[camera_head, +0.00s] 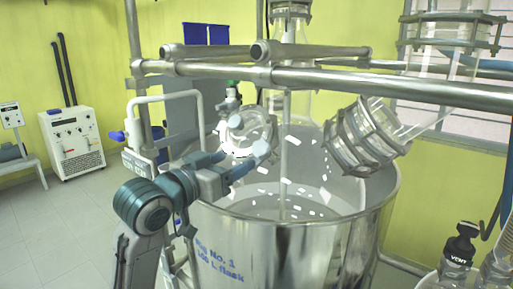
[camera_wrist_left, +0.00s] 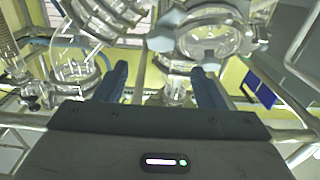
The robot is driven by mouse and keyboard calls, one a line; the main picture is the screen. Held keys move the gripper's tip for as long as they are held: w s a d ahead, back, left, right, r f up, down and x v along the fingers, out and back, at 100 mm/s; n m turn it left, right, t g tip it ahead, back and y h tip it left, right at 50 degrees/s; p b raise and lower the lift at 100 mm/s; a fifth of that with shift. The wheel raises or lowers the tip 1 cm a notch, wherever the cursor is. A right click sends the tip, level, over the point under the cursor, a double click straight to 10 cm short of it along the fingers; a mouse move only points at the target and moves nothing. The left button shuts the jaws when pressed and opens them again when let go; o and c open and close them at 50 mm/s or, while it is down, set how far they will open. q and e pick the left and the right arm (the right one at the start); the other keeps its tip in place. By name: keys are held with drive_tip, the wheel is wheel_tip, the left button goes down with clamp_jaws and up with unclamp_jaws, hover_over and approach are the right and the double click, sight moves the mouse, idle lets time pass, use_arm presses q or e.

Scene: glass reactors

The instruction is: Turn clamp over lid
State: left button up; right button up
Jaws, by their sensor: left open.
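A round glass lid (camera_head: 240,138) with a pale ring-shaped clamp around its rim sits above the left side of the steel vessel. In the left wrist view the lid (camera_wrist_left: 208,46) is beyond the fingers, toward the upper right, with the metal clamp (camera_wrist_left: 247,38) at its edge. My left gripper (camera_head: 240,154) is open, its blue-grey fingers pointing toward the lid from the near side, close below it. The gap between its fingers (camera_wrist_left: 161,75) looks empty. I cannot tell whether a finger touches the clamp. My right gripper is not in view.
The steel vessel (camera_head: 290,250) stands below. Steel rails (camera_head: 400,88) cross above my left gripper. A clamped glass joint (camera_head: 365,138) is to its right, and a glass column (camera_head: 289,120) runs down into the vessel. A white cabinet (camera_head: 75,142) stands at the far left on clear floor.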

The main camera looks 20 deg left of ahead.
sight(258, 148)
use_arm(q)
drive_tip(key=p+x, duration=0.3)
drive_tip(key=x, duration=0.5)
drive_tip(key=shift+w, duration=0.15)
drive_tip(key=shift+w+d+p, duration=0.1)
drive_tip(key=shift+w+p, duration=0.25)
drive_tip(key=shift+w, duration=0.05)
drive_tip(key=c, duration=1)
